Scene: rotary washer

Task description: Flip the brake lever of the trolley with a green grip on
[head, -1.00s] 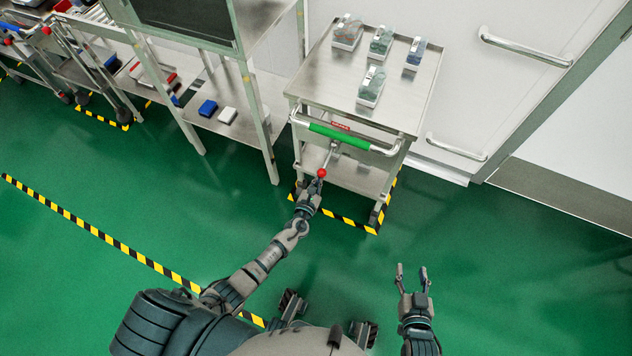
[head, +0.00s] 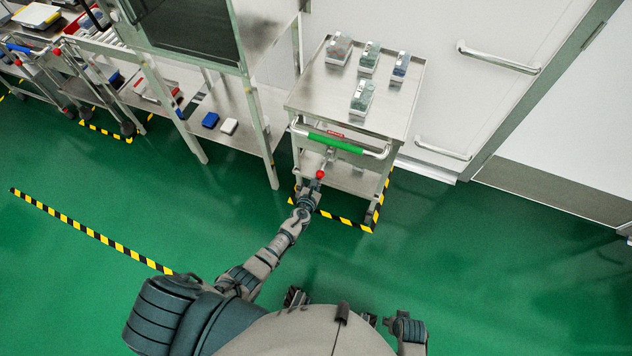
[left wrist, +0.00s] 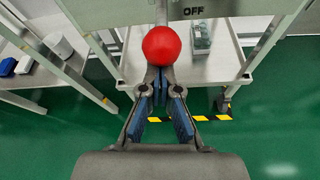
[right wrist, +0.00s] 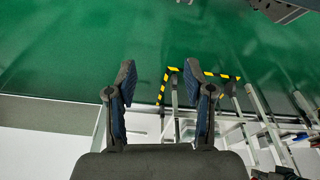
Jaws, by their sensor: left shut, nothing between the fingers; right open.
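The metal trolley (head: 300,98) has a green grip (head: 335,143) on its push handle. Its brake lever ends in a red ball knob (head: 320,174), below the handle; the knob fills the upper middle of the left wrist view (left wrist: 162,45). An "OFF" label (left wrist: 193,11) shows behind it. My left gripper (head: 316,184) is shut and empty, with its fingertips (left wrist: 160,84) right at the knob's near side. I cannot tell whether they touch it. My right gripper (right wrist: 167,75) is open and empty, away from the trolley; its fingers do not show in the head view.
Several small bins (head: 361,97) stand on the trolley top. A metal workbench (head: 255,120) with a lower shelf is to the left. A wall with a handle (head: 500,58) is to the right. Yellow-black tape (head: 345,220) marks the floor around the trolley. Green floor in front is open.

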